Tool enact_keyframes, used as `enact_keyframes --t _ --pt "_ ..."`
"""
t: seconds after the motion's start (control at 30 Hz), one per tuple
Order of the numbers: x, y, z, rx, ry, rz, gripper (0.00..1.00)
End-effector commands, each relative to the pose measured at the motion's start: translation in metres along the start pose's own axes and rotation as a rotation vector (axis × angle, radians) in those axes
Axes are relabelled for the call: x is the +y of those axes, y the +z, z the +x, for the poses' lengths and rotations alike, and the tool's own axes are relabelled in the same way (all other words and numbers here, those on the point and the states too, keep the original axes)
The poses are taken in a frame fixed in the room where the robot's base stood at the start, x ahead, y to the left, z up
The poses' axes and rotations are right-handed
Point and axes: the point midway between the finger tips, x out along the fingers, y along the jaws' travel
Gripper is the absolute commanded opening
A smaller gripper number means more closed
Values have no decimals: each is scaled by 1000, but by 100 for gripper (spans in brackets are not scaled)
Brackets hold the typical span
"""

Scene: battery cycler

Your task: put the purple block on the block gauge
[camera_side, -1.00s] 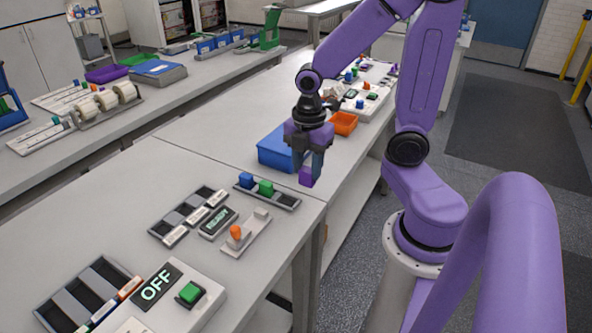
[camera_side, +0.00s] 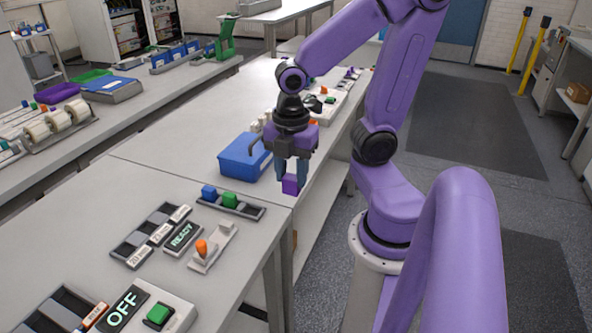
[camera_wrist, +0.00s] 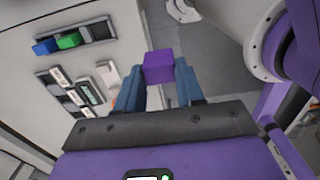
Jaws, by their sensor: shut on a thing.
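The purple block (camera_side: 290,184) is held between the blue-grey fingertips of my gripper (camera_side: 291,176), in the air near the front right table corner. In the wrist view the block (camera_wrist: 159,66) sits between the two fingers (camera_wrist: 158,84), over floor and table edge. A slotted dark fixture with labels, one reading 20 mm (camera_side: 152,237), stands on the table beside a READY display (camera_side: 183,237). A dark tray (camera_side: 251,210) holds a blue block and a green block, with bare room at its right end. I cannot tell which of these is the block gauge.
A blue bin (camera_side: 243,160) stands behind and left of my gripper. A pale unit with an orange knob (camera_side: 203,249) and an OFF panel with a green button (camera_side: 157,315) are nearer. The table is clear left of the blue bin.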

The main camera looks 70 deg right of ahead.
Motion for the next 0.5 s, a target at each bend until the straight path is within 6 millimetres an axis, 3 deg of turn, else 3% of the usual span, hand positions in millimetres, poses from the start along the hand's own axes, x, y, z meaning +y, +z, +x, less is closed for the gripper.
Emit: enact_keyframes --t 0.3,0.5 --pt "80 -48 18 -2 -4 -1 8" --pt "123 -73 36 -1 -3 -1 8"
